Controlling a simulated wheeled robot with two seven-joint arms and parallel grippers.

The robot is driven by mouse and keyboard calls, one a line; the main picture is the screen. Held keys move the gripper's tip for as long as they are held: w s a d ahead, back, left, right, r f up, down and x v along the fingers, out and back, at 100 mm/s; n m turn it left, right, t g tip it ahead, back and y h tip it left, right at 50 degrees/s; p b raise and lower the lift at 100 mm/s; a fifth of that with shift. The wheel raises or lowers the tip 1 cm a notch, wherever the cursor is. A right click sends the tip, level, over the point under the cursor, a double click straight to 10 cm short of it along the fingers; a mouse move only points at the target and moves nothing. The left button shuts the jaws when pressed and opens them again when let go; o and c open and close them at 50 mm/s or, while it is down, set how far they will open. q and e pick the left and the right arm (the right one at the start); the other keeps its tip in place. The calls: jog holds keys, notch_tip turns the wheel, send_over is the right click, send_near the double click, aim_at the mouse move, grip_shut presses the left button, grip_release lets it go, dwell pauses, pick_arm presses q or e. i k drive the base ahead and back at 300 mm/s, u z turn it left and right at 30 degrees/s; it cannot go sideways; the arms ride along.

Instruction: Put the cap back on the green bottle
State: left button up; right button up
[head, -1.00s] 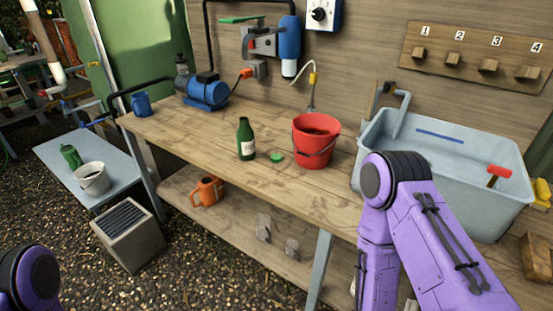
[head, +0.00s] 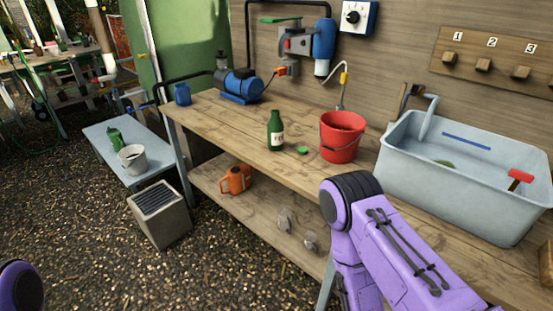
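A green bottle (head: 275,131) with a pale label stands upright on the wooden bench (head: 216,118). Its top looks uncapped, though it is small in the view. A green cap (head: 302,150) lies on the bench just right of the bottle, apart from it. Another green bottle (head: 114,137) is on the low bluish table at the left. My purple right arm reaches in at the lower right, with its gripper out of view. Only a small piece of my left arm shows at the lower left corner, and its gripper is out of view.
A red bucket (head: 341,139) stands right of the cap. A grey sink (head: 462,190) with a red-handled tool fills the right. A blue pump (head: 239,84) is at the bench's far left. An orange watering can (head: 236,179) sits on the lower shelf. The bench in front of the bottle is clear.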

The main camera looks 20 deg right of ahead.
aim_at(275, 128)
jog(key=u, duration=0.85)
jog(key=k, duration=1.1)
jog(key=u, duration=0.6)
jog(key=i, duration=1.9)
jog(key=z, duration=1.7)
jog(key=i, duration=0.75)
jog(key=z, duration=0.8)
